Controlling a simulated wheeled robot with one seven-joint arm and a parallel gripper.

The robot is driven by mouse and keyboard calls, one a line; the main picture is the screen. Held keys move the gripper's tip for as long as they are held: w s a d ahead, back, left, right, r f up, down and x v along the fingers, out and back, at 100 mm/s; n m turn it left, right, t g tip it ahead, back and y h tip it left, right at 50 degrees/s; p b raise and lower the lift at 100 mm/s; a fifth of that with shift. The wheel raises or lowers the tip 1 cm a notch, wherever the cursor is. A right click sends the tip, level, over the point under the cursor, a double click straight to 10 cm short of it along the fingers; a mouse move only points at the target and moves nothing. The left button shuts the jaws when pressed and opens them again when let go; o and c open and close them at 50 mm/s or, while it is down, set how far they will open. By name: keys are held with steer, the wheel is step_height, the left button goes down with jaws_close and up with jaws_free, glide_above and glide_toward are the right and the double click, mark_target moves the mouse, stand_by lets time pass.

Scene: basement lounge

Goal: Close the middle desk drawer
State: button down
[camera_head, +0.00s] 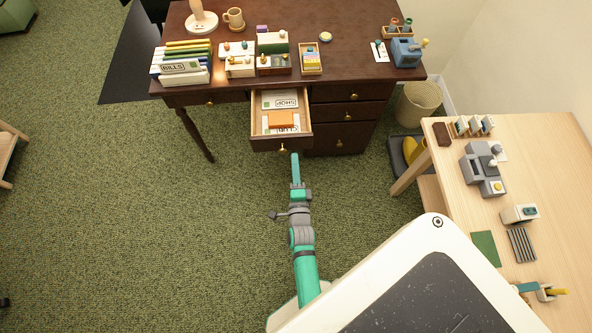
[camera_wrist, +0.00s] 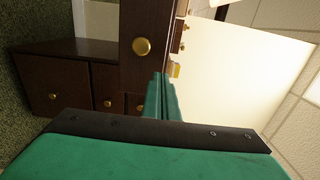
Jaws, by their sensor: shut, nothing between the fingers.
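The dark wooden desk (camera_head: 220,103) stands at the top of the head view. Its middle drawer (camera_head: 308,120) is pulled out, with its pale inside showing. It holds an orange box and papers marked "SHOP". The drawer's front (camera_head: 265,146) has a round brass knob (camera_head: 283,149); the knob also shows in the wrist view (camera_wrist: 142,46). My green gripper (camera_head: 295,158) is shut and empty, its fingertips at the drawer front, just to the right of the knob in the head view. The fingers (camera_wrist: 160,80) overlap the front panel in the wrist view. I cannot tell whether they touch it.
Shut drawers (camera_head: 345,115) with brass knobs sit right of the open one. Files (camera_head: 183,60), boxes and a mug (camera_head: 234,18) stand on the desktop. A light wooden table (camera_head: 550,190) is at the right, near a basket (camera_head: 418,103).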

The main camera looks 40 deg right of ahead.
mark_target(293, 139)
steer(key=shift+x, duration=3.1)
